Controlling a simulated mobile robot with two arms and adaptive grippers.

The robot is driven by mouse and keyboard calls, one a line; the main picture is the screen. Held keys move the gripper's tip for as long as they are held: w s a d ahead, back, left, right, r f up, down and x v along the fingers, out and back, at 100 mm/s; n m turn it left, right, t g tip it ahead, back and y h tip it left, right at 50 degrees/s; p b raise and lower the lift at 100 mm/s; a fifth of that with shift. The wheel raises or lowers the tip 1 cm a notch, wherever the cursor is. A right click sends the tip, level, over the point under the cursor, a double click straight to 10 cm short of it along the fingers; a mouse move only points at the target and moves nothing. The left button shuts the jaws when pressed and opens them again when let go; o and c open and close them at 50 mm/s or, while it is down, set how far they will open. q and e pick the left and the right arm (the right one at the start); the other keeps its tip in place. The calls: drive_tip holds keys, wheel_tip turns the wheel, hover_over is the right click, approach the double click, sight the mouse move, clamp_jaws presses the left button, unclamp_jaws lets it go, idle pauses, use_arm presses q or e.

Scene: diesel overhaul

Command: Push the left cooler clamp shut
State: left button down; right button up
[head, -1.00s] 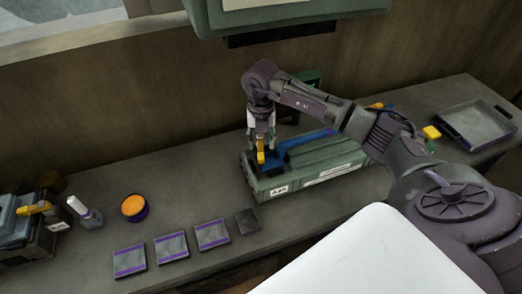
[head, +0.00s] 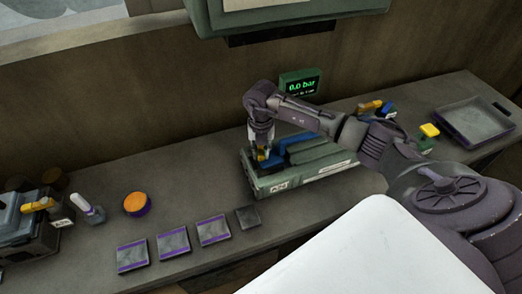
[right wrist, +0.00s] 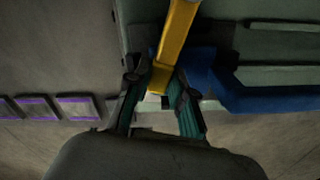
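The cooler (head: 275,186) is a long green box with a white label, on the bench in the middle of the head view. Its yellow clamp lever (head: 262,155) is at the left end, near a blue part (head: 291,143). My right gripper (head: 261,138) is right over the lever from above. In the right wrist view, the lever (right wrist: 176,38) runs between the two dark fingers of the gripper (right wrist: 156,78). The fingers stand apart; whether both touch the lever is unclear. My left gripper is not in view.
A display (head: 301,84) reading 0.0 bar stands behind the cooler. Several flat plates (head: 172,244), an orange-topped round container (head: 137,204) and a dark unit with a yellow lever (head: 38,205) are to the left. A tray (head: 474,119) and a yellow-topped item (head: 429,131) are to the right.

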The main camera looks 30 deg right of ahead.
clamp_jaws()
drive_tip(key=shift+s+d+f+n+b, duration=0.15)
drive_tip(key=shift+d+n+b, duration=0.15)
drive_tip(key=shift+n+b, duration=0.2)
drive_tip(key=shift+s+d+f+n+b, duration=0.1)
drive_tip(key=shift+d+n+b, duration=0.2)
drive_tip(key=shift+n+b, duration=0.15)
drive_tip(key=shift+s+d+r+n, duration=0.15)
drive_tip(key=shift+d+r+n, duration=0.1)
drive_tip(key=shift+n, duration=0.1)
drive_tip(key=o, duration=0.9)
unclamp_jaws()
drive_tip(key=shift+a, duration=0.1)
